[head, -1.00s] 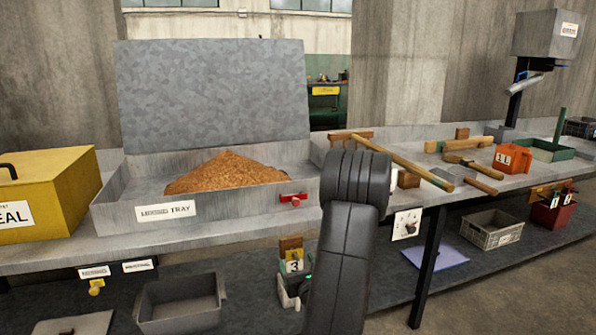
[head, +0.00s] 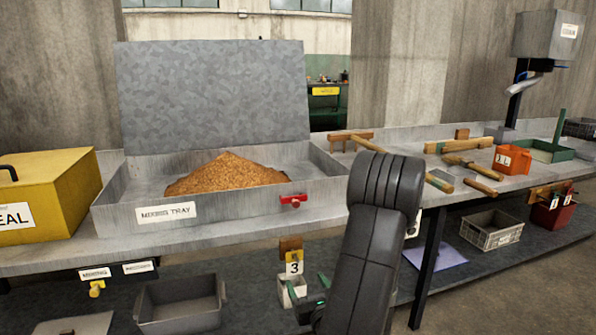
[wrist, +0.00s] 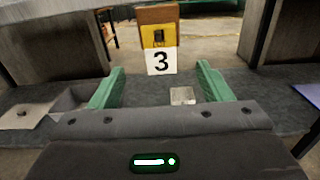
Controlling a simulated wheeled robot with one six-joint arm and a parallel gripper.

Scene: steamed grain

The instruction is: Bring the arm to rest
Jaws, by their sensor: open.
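My gripper (wrist: 160,84) is open in the wrist view, with its two green fingers wide apart and nothing between them. In the head view my gripper (head: 308,286) shows low at bottom centre, partly hidden behind my dark arm. It is below the worktop's front edge. The wooden block with the yellow and white "3" tag (wrist: 160,48) is ahead of the fingers in the wrist view, and apart from them.
The mixing tray (head: 165,212) holds a grain heap (head: 225,175). A yellow box (head: 60,185) stands at left. Tools and an orange container (head: 512,159) lie on the right worktop. A black table leg (head: 427,270) and a grey bin (head: 180,305) are below. A small pale container (wrist: 183,96) shows beyond the fingers.

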